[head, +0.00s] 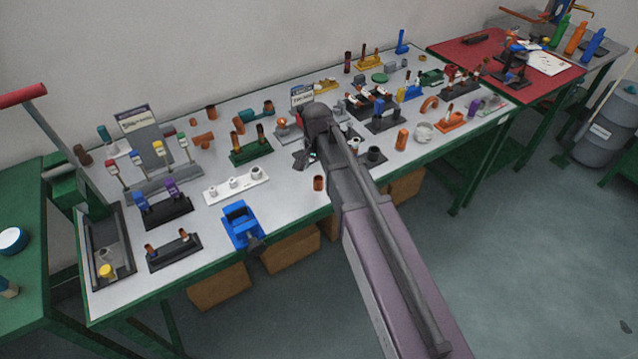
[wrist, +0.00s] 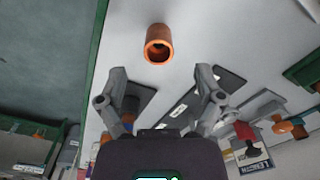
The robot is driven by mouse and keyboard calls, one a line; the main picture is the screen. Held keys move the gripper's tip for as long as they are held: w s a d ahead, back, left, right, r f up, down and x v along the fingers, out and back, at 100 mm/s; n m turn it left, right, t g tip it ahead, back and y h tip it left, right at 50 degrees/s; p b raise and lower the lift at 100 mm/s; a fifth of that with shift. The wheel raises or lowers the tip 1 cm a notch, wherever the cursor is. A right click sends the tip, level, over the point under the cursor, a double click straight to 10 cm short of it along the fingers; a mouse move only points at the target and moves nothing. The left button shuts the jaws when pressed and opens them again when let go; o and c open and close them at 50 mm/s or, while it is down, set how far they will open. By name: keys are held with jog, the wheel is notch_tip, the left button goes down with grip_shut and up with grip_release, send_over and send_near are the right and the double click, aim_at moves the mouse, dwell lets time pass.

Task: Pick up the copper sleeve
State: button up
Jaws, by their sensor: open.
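A short hollow copper sleeve (head: 319,183) stands near the front edge of the table, left of my arm. In the wrist view, the copper sleeve (wrist: 159,45) shows its open end, at the top middle and just beyond the fingertips. My gripper (wrist: 160,76) is open with nothing between its fingers. In the head view, my gripper (head: 303,160) is partly hidden by my arm and sits up and left of the sleeve, apart from it. How high the fingers are above the table cannot be told.
A blue vise (head: 241,222) stands left of the sleeve at the front edge. A white block with pegs (head: 237,185) and a green stand (head: 250,152) lie to the left. A dark holder (wrist: 232,79) shows near my right finger. Bare tabletop (head: 291,190) surrounds the sleeve.

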aim_at(318, 179)
jog(key=shift+w+d+f+b, duration=0.15)
jog(key=shift+f+b, duration=2.4)
jog(key=shift+f, duration=0.05)
jog(key=c, duration=1.1)
